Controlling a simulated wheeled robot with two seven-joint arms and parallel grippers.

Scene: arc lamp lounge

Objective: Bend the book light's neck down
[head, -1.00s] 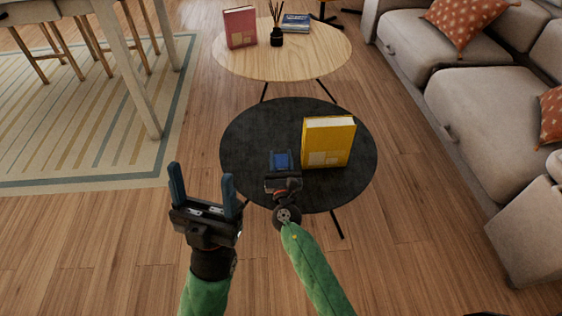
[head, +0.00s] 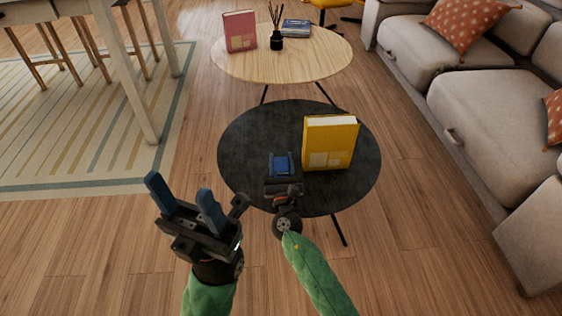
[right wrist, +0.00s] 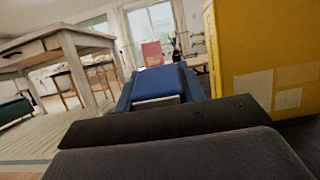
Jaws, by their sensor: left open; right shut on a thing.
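A saturated blue piece (head: 281,162) sits between the fingers of my right gripper (head: 281,168), over the black round table (head: 245,135). It is the only visible candidate for the book light; its neck and lower parts cannot be made out. In the right wrist view the blue piece (right wrist: 156,82) has a pale lower edge and a finger along each side. My right gripper is shut on it, pointing away from me, just left of the yellow book. My left gripper (head: 183,194) is open and empty, tilted, over the floor left of the table's front edge.
A yellow book (head: 330,143) stands upright on the black table, close to my right gripper. Behind is a wooden round table (head: 300,68) with a pink book (head: 239,31) and a reed diffuser (head: 276,42). A sofa (head: 480,95) is on the right.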

